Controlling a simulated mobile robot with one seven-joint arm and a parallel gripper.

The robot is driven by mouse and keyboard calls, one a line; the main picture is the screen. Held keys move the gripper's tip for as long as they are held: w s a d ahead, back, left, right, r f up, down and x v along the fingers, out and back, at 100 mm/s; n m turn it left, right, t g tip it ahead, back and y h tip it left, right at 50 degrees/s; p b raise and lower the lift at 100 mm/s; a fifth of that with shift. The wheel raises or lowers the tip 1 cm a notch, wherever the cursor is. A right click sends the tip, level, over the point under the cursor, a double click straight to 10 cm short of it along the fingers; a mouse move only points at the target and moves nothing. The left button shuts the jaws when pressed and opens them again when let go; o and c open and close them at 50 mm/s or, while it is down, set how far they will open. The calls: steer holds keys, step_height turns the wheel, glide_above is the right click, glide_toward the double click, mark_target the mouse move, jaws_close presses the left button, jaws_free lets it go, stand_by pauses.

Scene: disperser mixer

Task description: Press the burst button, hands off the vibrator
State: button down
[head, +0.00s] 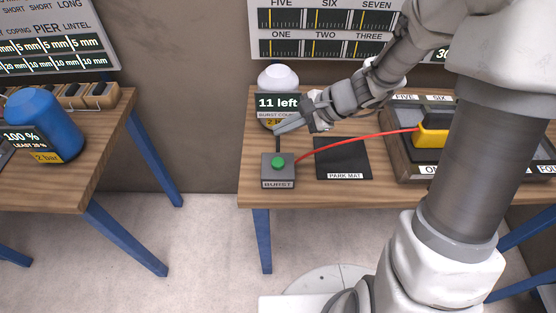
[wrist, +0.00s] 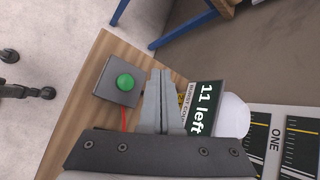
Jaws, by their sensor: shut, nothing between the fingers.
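The burst button is a green dome (head: 278,161) on a grey box labelled BURST (head: 278,175), at the front left corner of the right table. It also shows in the wrist view (wrist: 125,82), left of the fingertips. My gripper (head: 279,129) is shut and empty, above and behind the button, apart from it. Its closed fingers also show in the wrist view (wrist: 160,75).
A white vessel (head: 277,77) with an "11 left" sign (head: 278,103) stands close behind my gripper. A red cable (head: 350,143) runs from the button box to the yellow block, across the black park mat (head: 343,160). A blue canister (head: 47,125) stands on the left table.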

steer(key=b, duration=0.5)
glide_above(283, 162)
step_height(283, 162, down, 7)
steer(key=shift+r, duration=0.1)
steer(key=shift+f+b, duration=0.9)
steer(key=shift+b, duration=0.05)
stand_by(0.9)
steer(key=shift+f+b, duration=0.45)
steer(key=shift+b, duration=0.15)
steer(key=shift+f+b, duration=0.5)
steer(key=shift+b, duration=0.05)
stand_by(0.5)
steer(key=shift+r, duration=0.1)
stand_by(0.3)
steer(key=shift+r+p, duration=0.7)
steer(key=shift+r, duration=0.15)
